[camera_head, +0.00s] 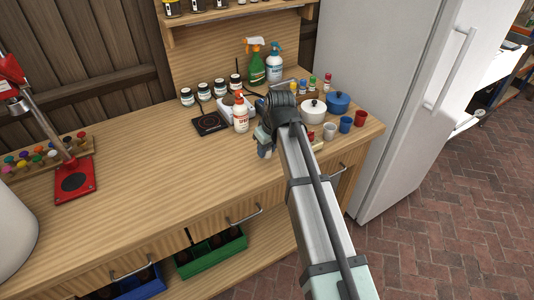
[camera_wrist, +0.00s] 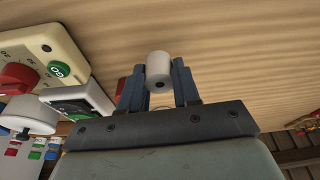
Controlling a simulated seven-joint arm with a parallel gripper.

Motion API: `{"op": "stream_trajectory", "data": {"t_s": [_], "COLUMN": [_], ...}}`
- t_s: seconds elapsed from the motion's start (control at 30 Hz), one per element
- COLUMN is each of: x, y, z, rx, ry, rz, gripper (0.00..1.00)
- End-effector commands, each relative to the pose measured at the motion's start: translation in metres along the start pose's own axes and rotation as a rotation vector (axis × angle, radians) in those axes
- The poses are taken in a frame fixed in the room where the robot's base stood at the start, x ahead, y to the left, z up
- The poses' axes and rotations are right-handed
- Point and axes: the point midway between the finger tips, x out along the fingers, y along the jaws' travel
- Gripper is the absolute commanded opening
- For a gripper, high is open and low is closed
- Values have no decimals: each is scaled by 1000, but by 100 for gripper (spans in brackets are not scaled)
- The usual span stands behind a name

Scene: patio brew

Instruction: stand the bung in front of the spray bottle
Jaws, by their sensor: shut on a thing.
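The bung (camera_wrist: 159,68) is a small pale grey cylinder with a dark hole in its visible end. My gripper (camera_wrist: 158,85) is shut on it, with a blue finger on each side. In the head view my gripper (camera_head: 265,148) is above the front middle of the wooden bench; the bung cannot be made out there. A green spray bottle (camera_head: 257,70) with an orange and white trigger head stands at the back of the bench, behind and left of my gripper. A white bottle with a blue top (camera_head: 274,67) stands right beside it.
A white bottle with an orange top (camera_head: 241,117) and a black plate (camera_head: 210,123) stand left of my gripper. Several jars are behind them. A white pot (camera_head: 313,112), blue pot (camera_head: 338,103) and cups (camera_head: 346,124) crowd the right. The bench's left-middle is clear.

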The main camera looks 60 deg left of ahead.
Motion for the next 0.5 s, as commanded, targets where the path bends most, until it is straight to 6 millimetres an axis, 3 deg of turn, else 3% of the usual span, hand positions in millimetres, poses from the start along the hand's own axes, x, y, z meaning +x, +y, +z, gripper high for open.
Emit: {"op": "stream_trajectory", "data": {"t_s": [0.2, 0.5], "x": [22, 24], "y": [0, 0], "z": [7, 7], "rx": [0, 0], "ry": [-1, 0], "rz": [0, 0], "gripper": [3, 3]}}
